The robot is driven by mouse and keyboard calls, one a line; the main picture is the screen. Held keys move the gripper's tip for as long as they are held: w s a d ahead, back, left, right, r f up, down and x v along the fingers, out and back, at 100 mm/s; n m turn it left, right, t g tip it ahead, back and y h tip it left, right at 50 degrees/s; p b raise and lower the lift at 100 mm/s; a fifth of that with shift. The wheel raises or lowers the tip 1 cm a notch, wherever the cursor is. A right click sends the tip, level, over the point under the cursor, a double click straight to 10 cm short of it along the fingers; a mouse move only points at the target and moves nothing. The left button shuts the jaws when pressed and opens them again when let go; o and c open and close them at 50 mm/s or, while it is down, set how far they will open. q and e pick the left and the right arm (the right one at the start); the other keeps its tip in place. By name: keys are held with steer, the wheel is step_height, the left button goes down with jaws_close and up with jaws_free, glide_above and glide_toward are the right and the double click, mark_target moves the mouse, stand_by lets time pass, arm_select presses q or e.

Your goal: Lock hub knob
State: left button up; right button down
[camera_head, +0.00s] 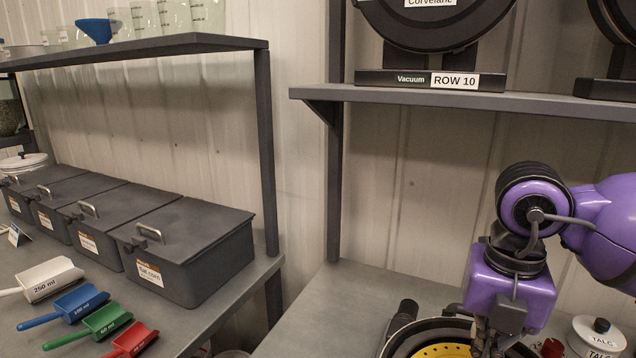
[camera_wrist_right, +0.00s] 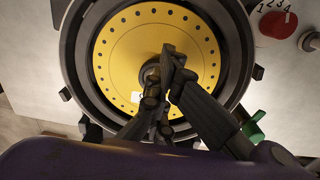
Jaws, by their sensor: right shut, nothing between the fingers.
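The seed meter's yellow disc (camera_wrist_right: 120,60), with a ring of small holes, sits in a round dark housing (camera_wrist_right: 72,50). It also shows at the bottom edge of the head view (camera_head: 440,351). A dark hub knob (camera_wrist_right: 151,72) is at the disc's centre, partly hidden by my fingers. My right gripper (camera_wrist_right: 170,66) is shut and empty, with its fingertips over the disc beside the knob. I cannot tell whether they touch it. In the head view my purple right arm reaches down over the meter, its fingers (camera_head: 488,345) partly cut off. My left gripper is not in view.
A red numbered dial (camera_wrist_right: 278,24) and a green lever (camera_wrist_right: 253,128) sit beside the housing. A white talc pot (camera_head: 594,338) stands right of the arm. A shelf (camera_head: 480,101) with other meters overhangs the bench. Lidded bins (camera_head: 190,250) and coloured scoops (camera_head: 100,320) lie left.

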steer(key=shift+s+d+f, duration=0.2)
steer(key=shift+s+f, duration=0.3)
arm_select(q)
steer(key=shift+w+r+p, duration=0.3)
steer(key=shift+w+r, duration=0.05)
arm_select(e)
steer(key=shift+d, duration=0.15)
steer(key=shift+d, duration=0.1)
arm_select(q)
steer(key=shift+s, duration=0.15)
arm_select(e)
steer(key=shift+w+d+r, duration=0.1)
steer(key=shift+d+r, duration=0.05)
steer(key=shift+d, duration=0.05)
